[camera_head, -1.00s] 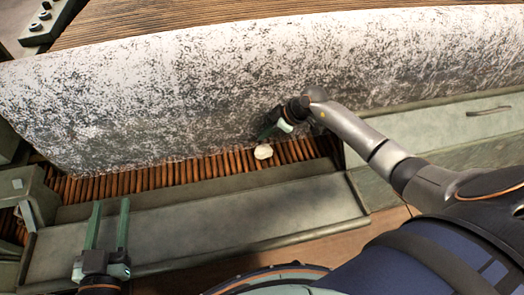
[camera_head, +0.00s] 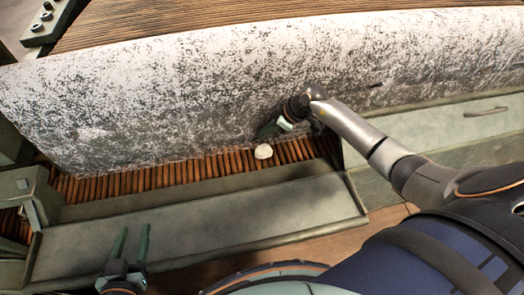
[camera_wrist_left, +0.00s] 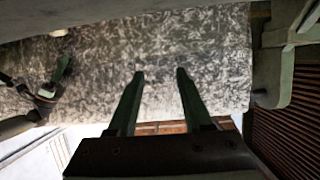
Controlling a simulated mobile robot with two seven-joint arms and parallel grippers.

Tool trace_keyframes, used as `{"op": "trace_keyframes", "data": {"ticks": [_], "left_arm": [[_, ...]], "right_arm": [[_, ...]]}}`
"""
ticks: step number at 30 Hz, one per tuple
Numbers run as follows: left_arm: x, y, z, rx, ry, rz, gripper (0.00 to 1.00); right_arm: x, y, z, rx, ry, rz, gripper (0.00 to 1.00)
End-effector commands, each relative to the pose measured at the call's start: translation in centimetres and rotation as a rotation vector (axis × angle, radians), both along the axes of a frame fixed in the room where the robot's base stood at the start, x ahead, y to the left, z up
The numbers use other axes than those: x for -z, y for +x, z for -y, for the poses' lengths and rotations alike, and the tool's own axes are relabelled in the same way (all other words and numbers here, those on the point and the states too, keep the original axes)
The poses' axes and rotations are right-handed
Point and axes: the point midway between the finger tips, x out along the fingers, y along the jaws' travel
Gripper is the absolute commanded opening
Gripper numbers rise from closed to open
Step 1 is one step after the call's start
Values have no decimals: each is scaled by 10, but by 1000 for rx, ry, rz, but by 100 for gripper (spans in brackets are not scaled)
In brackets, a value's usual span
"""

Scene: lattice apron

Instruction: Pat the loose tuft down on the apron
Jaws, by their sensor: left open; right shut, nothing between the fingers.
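The lattice apron (camera_head: 140,181) is a strip of brown wooden slats running below the big speckled white-and-grey roll. In the left wrist view, the right gripper (camera_wrist_left: 61,70) is at the left. My left gripper (camera_head: 132,231) is open and empty, over the grey tray's front edge, well left of the tuft. Its fingers (camera_wrist_left: 160,75) are spread.
The speckled roll (camera_head: 170,90) fills the space behind the apron. A grey-green metal tray (camera_head: 200,225) lies along the front. A panel with a handle (camera_head: 488,110) is at the right, and a metal block (camera_head: 22,185) stands at the left.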

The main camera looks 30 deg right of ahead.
Motion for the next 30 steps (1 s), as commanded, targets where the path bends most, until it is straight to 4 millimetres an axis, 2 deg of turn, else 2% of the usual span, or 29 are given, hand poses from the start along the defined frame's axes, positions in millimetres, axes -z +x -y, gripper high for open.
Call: {"op": "trace_keyframes", "data": {"ticks": [30], "left_arm": [[67,-49,3,-11,-1,-334,50]], "right_arm": [[-14,0,0,0,0,0,0]]}}
